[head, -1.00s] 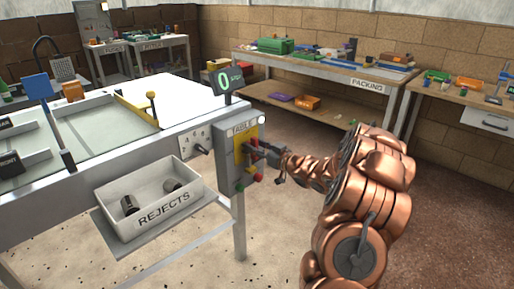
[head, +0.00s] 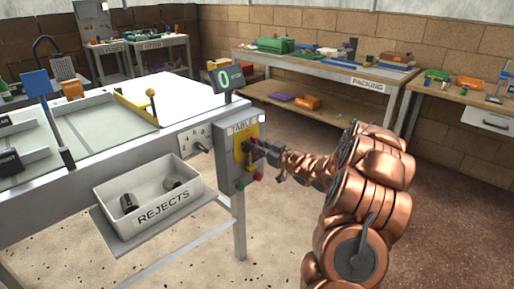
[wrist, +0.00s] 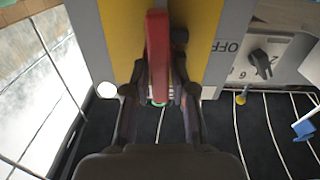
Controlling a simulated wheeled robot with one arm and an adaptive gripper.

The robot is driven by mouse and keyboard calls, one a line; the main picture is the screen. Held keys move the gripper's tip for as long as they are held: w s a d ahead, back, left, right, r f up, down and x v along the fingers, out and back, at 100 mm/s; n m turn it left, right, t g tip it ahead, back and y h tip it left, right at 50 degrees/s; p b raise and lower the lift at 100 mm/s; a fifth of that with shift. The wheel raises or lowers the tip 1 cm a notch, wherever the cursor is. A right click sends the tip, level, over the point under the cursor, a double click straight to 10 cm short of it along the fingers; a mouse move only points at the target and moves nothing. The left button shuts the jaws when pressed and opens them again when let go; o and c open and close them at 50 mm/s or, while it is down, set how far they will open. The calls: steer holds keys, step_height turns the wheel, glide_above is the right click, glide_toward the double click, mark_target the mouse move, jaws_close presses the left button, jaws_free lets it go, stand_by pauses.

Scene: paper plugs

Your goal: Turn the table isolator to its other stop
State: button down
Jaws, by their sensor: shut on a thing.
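The table isolator is a red handle (wrist: 157,50) on a yellow plate (wrist: 120,35), in the grey box (head: 225,160) labelled TABLE at the table's corner. In the wrist view the handle stands between the two fingers of my gripper (wrist: 161,75), which is shut on it. In the head view my gripper (head: 264,153) is at the yellow plate and hides most of the handle. The letters OFF (wrist: 230,47) show sideways beside the plate in the wrist view.
A dark rotary knob (head: 202,146) sits on a plate left of the box. Below it is the REJECTS bin (head: 135,228) with dark cylinders in it. A display (head: 223,78) reading 0 stands above. The packing bench (head: 330,68) is behind, with open floor between.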

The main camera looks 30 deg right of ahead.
steer(key=shift+s+a+f+n+b, duration=0.1)
steer(key=shift+a+f+n+b, duration=0.15)
steer(key=shift+n+b, duration=2.7)
steer(key=shift+a+f+n+b, duration=0.15)
steer(key=shift+f+n+b, duration=0.15)
steer(key=shift+n+b, duration=2.65)
steer(key=shift+s+a+f+n+b, duration=0.1)
steer(key=shift+a+f+n+b, duration=0.15)
steer(key=shift+n+b, duration=2.7)
steer(key=shift+b, duration=0.3)
steer(key=c, duration=1.1)
jaws_free()
steer(key=shift+r, duration=0.1)
steer(key=v, duration=1.2)
steer(key=shift+w+r, duration=0.1)
